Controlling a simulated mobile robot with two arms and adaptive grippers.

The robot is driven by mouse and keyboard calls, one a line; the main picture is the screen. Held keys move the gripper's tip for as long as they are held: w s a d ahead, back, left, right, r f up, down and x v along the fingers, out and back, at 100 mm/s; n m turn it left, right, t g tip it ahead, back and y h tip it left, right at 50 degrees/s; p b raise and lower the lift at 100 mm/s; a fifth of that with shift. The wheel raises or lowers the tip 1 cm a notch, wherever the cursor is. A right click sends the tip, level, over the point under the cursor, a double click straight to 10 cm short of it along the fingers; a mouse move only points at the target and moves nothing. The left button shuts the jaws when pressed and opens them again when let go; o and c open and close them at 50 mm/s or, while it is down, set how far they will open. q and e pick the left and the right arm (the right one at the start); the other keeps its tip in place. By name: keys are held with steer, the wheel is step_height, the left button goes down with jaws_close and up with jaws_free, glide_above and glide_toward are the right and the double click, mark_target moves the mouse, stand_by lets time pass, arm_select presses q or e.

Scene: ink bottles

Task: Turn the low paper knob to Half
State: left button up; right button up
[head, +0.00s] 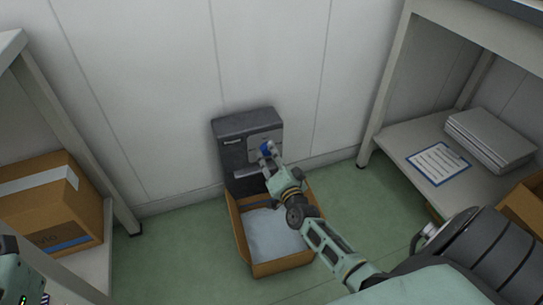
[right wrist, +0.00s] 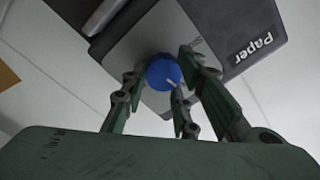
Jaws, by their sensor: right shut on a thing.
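The blue paper knob (head: 265,148) is on the light grey panel of a dark grey paper unit (head: 229,128) standing low against the wall. In the right wrist view the blue knob (right wrist: 163,72) has a pale pointer line on its lower right part, and the label "Paper" (right wrist: 254,40) shows on the dark body. My right gripper (head: 269,156) is shut on the knob, its fingers on both sides of it. The dial's markings are mostly hidden, so I cannot tell which setting the pointer is at. My left gripper is not in view.
An open cardboard box (head: 287,266) with pale paper stands on the floor below the unit. A shelf on the left holds a closed carton (head: 52,208).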

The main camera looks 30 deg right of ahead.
steer(key=shift+s+d+f+m, duration=0.1)
steer(key=shift+d+m, duration=0.25)
steer(key=shift+m, duration=0.35)
steer(key=shift+f, duration=0.1)
steer(key=o, duration=1)
steer(key=shift+s+a, duration=0.1)
steer(key=v, duration=1.2)
steer(key=shift+a, duration=0.1)
